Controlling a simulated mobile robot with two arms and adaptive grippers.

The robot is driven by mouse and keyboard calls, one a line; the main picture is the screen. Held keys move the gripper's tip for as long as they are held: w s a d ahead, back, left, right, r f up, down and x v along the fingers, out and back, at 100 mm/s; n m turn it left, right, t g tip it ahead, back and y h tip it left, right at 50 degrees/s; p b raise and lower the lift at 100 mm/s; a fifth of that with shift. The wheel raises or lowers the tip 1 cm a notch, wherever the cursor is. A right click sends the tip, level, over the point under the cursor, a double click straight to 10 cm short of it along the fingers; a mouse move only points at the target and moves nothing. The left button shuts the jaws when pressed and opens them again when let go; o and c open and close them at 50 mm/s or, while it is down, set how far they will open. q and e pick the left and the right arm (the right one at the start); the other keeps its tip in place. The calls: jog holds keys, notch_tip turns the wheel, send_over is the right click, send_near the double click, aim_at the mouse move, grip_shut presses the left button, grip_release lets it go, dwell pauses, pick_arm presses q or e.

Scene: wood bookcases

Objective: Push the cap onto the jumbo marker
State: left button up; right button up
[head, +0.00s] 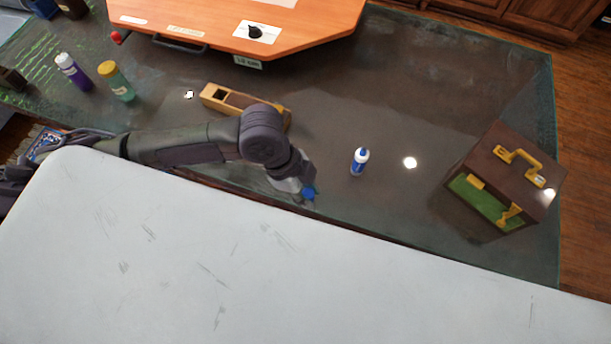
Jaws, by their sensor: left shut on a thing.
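The jumbo marker (360,164) stands upright on the dark glass-topped table, right of the middle of the head view. It has a blue body and a white upper part with a blue tip. My left gripper (303,188) reaches in from the left and points down near the table's front edge, left of the marker and apart from it. It is shut on a small blue thing, which looks like the cap (310,194). The fingers are mostly hidden by the wrist. My right gripper is not in view.
A wooden block plane (215,95) lies behind my left arm. A brown case (522,170) with yellow handle stands at right. Purple (75,72) and green (117,82) bottles stand at far left. An orange board (300,28) is at the back. The table around the marker is clear.

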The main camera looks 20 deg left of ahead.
pick_arm(q)
jog(key=shift+s+d+r, duration=0.35)
jog(key=shift+s+r, duration=0.15)
jog(key=shift+s, duration=0.2)
jog(key=shift+s+d+r, duration=0.3)
jog(key=shift+s+r, duration=0.15)
jog(key=shift+s, duration=0.25)
jog(key=w+a+r+n+t+y, duration=0.4)
jog(key=w+a+r+n, duration=0.8)
jog(key=w+r+n, duration=0.3)
jog(key=w+n, duration=0.1)
jog(key=n, duration=0.2)
jog(key=shift+w+r+t, duration=0.15)
jog(key=shift+r+t, duration=0.15)
jog(key=shift+r, duration=0.1)
jog(key=shift+a, duration=0.1)
